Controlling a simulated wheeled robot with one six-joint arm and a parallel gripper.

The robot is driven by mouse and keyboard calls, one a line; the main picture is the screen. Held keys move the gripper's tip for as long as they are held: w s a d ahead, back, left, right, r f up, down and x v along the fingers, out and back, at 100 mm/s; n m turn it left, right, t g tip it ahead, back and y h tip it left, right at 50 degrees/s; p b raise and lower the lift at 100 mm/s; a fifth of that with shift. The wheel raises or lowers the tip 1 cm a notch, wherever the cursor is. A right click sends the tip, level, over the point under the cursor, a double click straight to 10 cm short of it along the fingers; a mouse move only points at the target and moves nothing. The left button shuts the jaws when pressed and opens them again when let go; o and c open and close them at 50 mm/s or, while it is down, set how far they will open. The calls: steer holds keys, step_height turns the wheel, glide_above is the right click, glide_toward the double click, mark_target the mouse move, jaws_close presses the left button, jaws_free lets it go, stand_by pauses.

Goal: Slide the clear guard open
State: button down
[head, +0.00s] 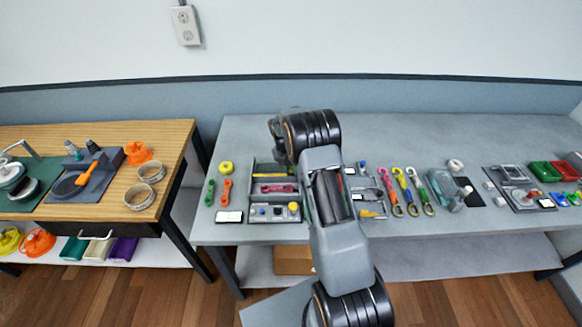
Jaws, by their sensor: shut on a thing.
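I cannot make out the clear guard for certain in the head view. A grey panel unit (255,214) with buttons, a pink piece and framed slots stands on the grey table, left of my arm. Its right part is hidden behind my arm. My wrist is over the back of this unit. My gripper's fingers are hidden behind my own arm and wrist, so their contact with anything does not show.
Several hooked straps (405,190) lie right of my arm. A teal-grey device (446,188) and red and green trays (541,172) are farther right. Green and orange tools (226,190) lie left of the panel unit. A wooden table (176,135) stands at the left.

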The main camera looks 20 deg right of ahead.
steer(key=shift+w+d+b, duration=0.15)
steer(key=shift+w+b, duration=0.25)
steer(key=shift+w, duration=0.05)
steer(key=shift+r, duration=0.1)
steer(key=c, duration=1.2)
jaws_free()
steer(key=shift+w, duration=0.1)
steer(key=b+v, duration=0.2)
steer(key=v, duration=1.1)
steer(key=shift+r, duration=0.4)
